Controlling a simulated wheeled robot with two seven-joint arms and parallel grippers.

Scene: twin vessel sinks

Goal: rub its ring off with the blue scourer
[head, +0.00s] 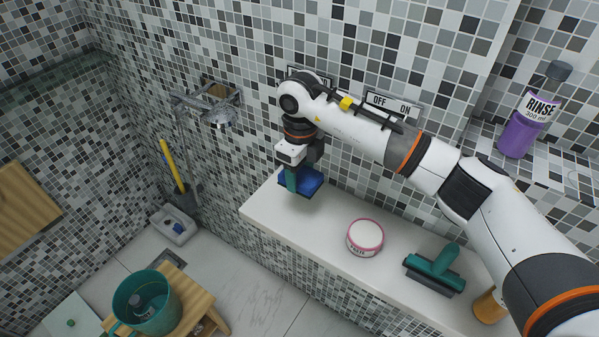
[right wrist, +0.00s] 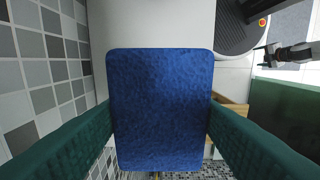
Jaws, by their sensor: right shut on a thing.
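My right gripper (head: 292,178) is shut on the blue scourer (head: 312,182), over the far left end of the white ledge. In the right wrist view the scourer (right wrist: 160,110) is a blue textured rectangle between the two green fingers (right wrist: 62,145). I cannot tell whether the scourer touches the ledge. No ring mark shows clearly in either view.
On the white ledge (head: 340,285) stand a pink-rimmed tub (head: 365,237) and a teal squeegee (head: 435,267). A purple RINSE bottle (head: 526,115) stands on a tiled shelf. A teal bucket (head: 150,312) sits on a wooden stool (head: 197,305).

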